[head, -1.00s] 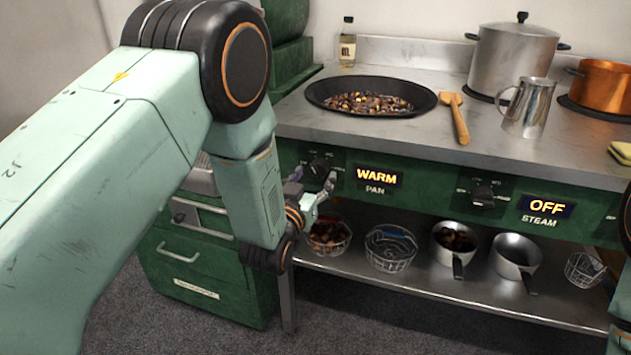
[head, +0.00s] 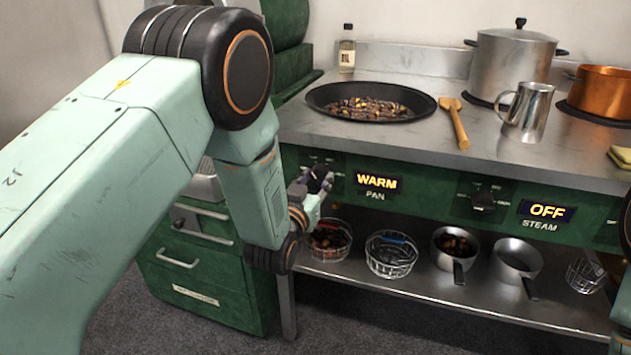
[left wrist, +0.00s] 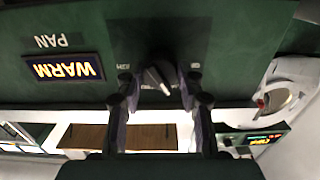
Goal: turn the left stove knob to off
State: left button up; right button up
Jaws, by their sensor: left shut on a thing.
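The left stove knob (left wrist: 158,74) is a dark round knob with a pale bar, on the green panel under the pan. In the left wrist view it sits between the fingertips. The display beside it (head: 377,182) reads WARM, over the label PAN; it also shows upside down in the left wrist view (left wrist: 63,68). My left gripper (head: 318,180) reaches up to the panel and is shut on the knob, with a finger on each side (left wrist: 160,88). In the head view the gripper mostly hides the knob. My right gripper is not in view.
A black pan of chestnuts (head: 322,98) sits above the knob, with a wooden spatula (head: 459,130) beside it. A second knob (head: 483,200) has a display (head: 546,210) reading OFF. Wire baskets (head: 391,266) and small pots stand on the lower shelf (head: 420,290).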

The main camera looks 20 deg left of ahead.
pick_arm(q)
jog(key=shift+c, duration=0.7)
jog(key=shift+n+p, duration=0.95)
jog(key=shift+n, duration=0.35)
jog(key=n+p, duration=0.2)
jog(key=n, duration=0.1)
jog(key=shift+n, duration=0.3)
jog(key=n+p, duration=0.2)
jog(key=n, duration=0.3)
jog(key=shift+d+n+p, duration=0.1)
jog(key=shift+n+p, duration=0.2)
jog(key=shift+p, duration=0.1)
jog(key=o, duration=1.2)
jog(key=shift+c, duration=0.2)
